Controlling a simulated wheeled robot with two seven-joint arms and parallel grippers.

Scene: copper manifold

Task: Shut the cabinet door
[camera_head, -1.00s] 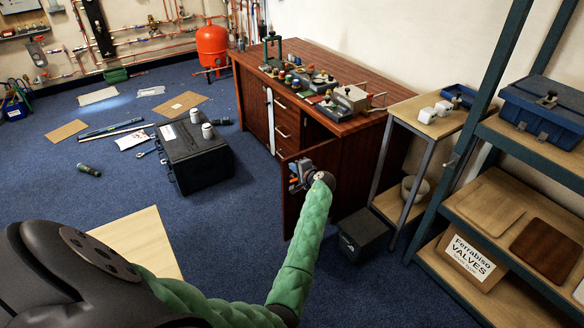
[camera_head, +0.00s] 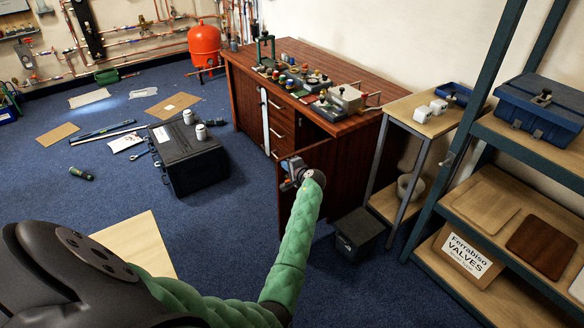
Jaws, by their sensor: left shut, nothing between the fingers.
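The wooden cabinet (camera_head: 350,160) is a dark red-brown workbench with drawers. Its door (camera_head: 287,212) stands open at the right-hand compartment, swung out towards me. My left gripper (camera_head: 291,174) is shut and empty, close to the upper part of the door near its free edge. The wrist and green-sleeved arm cover much of the door, so I cannot tell whether the fingers touch it. My right gripper is not in view.
A dark box (camera_head: 359,234) sits on the floor to the right of the door, near a small side table (camera_head: 432,123) and shelving (camera_head: 447,150). Blue carpet is clear left of the door.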

